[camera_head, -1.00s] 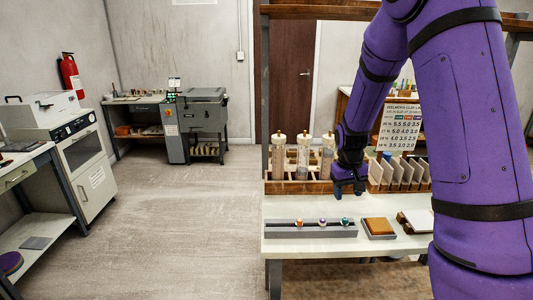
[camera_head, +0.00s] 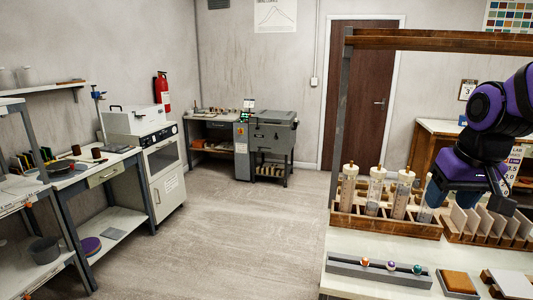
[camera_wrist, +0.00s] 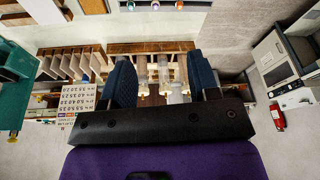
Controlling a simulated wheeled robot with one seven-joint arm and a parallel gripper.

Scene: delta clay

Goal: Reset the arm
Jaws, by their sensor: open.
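My purple arm reaches in from the right in the head view. My gripper (camera_head: 470,196) hangs above the wooden rack at the right. In the wrist view its two blue fingers (camera_wrist: 162,82) stand wide apart with nothing between them. The cylinders behind the gap are some way off. One blue finger overlaps the right end of the cylinder rack in the head view.
A wooden rack (camera_head: 385,224) holds several clear cylinders. Slatted tiles (camera_head: 490,222) stand beside it. A wooden beam (camera_head: 440,41) crosses above. The floor (camera_head: 250,225) at left is open.

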